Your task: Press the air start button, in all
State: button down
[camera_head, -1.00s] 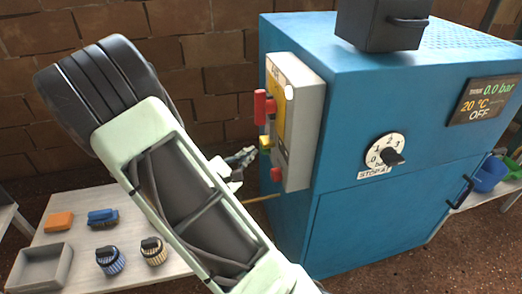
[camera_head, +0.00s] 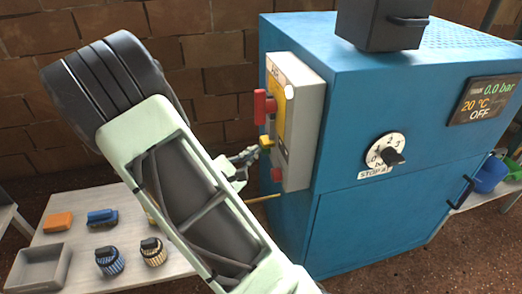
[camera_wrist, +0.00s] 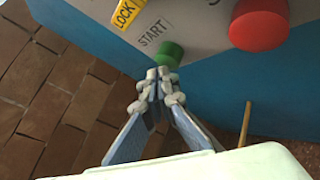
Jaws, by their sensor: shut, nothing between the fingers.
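The green button (camera_wrist: 169,54), under the label START, is on the grey control box (camera_head: 304,130) on the side of the blue cabinet. My gripper (camera_wrist: 158,74) is shut and empty, its fingertips right at the lower edge of the green button; I cannot tell whether they touch it. In the head view my gripper (camera_head: 258,150) is at the front of the box, beside a yellow part, and the green button does not show. A larger red button (camera_wrist: 259,25) is right of the green one. The cabinet display (camera_head: 482,101) reads 0.0 bar, 20 °C, OFF.
A red handle (camera_head: 263,107) juts from the box above my gripper. A yellow LOCK tag (camera_wrist: 126,12) is left of the START label. A table (camera_head: 75,205) with brushes and a grey tray (camera_head: 39,267) stands at lower left.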

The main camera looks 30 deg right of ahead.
jog(key=shift+s+d, duration=0.1)
jog(key=shift+d, duration=0.2)
dwell(0.4)
jog(key=shift+a, duration=0.15)
jog(key=shift+w+a, duration=0.25)
jog(key=shift+a, duration=0.55)
jog(key=a, duration=0.2)
jog(key=w+a, duration=0.1)
jog(key=a, duration=0.1)
jog(key=shift+w+a+p, duration=0.2)
jog(key=shift+a+p, duration=0.15)
jog(key=shift+a, duration=0.05)
dwell(0.5)
